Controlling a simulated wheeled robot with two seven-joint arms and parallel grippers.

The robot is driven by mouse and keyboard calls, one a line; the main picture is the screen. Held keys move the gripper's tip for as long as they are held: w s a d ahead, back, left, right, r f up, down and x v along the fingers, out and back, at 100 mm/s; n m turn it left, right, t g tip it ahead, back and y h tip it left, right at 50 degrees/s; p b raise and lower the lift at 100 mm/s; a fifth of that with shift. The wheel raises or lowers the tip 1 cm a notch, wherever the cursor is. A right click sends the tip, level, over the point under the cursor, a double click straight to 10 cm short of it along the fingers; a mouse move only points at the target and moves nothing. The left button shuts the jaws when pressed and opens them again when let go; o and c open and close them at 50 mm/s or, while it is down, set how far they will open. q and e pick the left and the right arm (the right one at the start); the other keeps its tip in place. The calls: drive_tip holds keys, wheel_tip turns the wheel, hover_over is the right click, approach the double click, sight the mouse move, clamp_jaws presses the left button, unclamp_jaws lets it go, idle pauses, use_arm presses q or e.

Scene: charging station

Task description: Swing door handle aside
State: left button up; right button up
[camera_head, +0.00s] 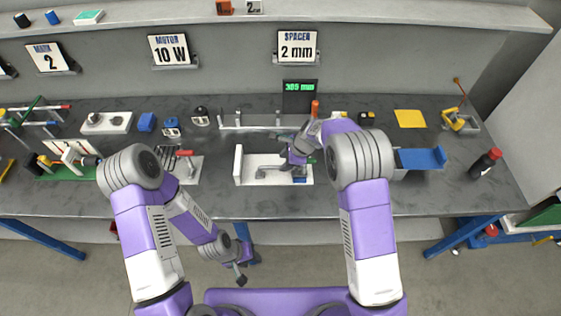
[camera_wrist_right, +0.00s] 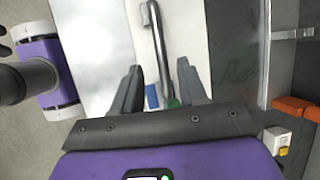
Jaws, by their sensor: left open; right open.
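The grey bar-shaped door handle (camera_head: 270,172) lies over a white door panel (camera_head: 247,179) on the bench. In the right wrist view the handle (camera_wrist_right: 158,45) runs from the top down between the fingers of my right gripper (camera_wrist_right: 160,84). The fingers are apart, with gaps to the handle on both sides; contact cannot be made out. In the head view my right gripper (camera_head: 290,165) is over the right end of the handle and partly hides it. My left gripper (camera_head: 240,276) is open and empty, hanging low in front of the bench edge.
A small display (camera_head: 299,96) stands behind the white panel. An orange-topped part (camera_head: 315,108) is near my right wrist. A blue bracket (camera_head: 422,158) and a black bottle with a red cap (camera_head: 485,163) are at the right. A red-handled clamp (camera_head: 184,154) is at the left.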

sight(279, 166)
drive_tip(key=shift+x, duration=2.2)
drive_tip(key=shift+w, duration=0.1)
clamp_jaws()
